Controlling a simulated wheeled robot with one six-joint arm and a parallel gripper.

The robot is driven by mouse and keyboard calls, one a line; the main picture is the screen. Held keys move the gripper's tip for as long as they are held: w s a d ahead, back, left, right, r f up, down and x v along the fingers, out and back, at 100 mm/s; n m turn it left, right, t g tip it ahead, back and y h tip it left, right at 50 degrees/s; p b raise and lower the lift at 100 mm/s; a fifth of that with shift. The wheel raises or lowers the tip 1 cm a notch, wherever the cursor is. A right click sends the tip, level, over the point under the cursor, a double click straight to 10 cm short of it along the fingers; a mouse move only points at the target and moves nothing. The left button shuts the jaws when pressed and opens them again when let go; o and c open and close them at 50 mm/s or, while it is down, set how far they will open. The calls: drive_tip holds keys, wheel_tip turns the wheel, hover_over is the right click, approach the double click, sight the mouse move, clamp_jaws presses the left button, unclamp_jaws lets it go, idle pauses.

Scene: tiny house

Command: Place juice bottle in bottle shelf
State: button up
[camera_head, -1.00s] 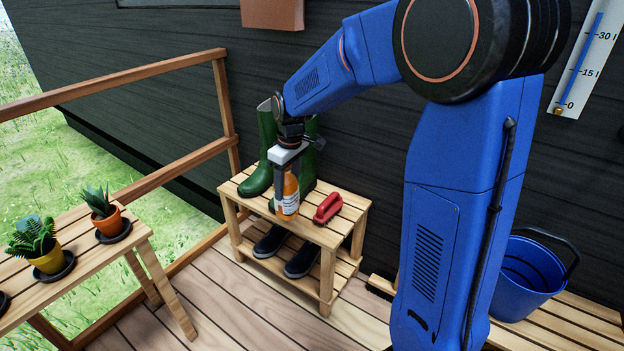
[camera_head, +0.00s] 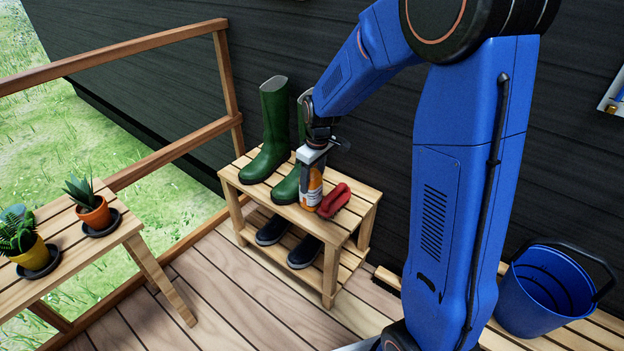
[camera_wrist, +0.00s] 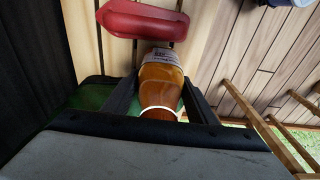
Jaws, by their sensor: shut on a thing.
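The juice bottle (camera_head: 311,187) is orange with a pale label. My gripper (camera_head: 312,168) is shut on its upper part from above. The bottle is upright over the top of a slatted wooden shelf (camera_head: 353,205), in front of the green boots; I cannot tell whether its base touches the slats. In the wrist view the bottle (camera_wrist: 160,85) sits between the two dark fingers (camera_wrist: 155,105), with a white ring near its neck. No shelf that is clearly a bottle shelf can be made out.
Green boots (camera_head: 274,125) and a red brush-like thing (camera_head: 335,200) stand close to the bottle; the red thing (camera_wrist: 142,20) is just beyond it in the wrist view. Dark shoes (camera_head: 305,252) lie on the lower tier. A plant table (camera_head: 110,235) is left, a blue bucket (camera_head: 545,295) right.

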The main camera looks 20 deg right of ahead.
drive_tip(key=shift+f, duration=0.1)
drive_tip(key=o, duration=1.4)
drive_tip(key=shift+o, duration=0.2)
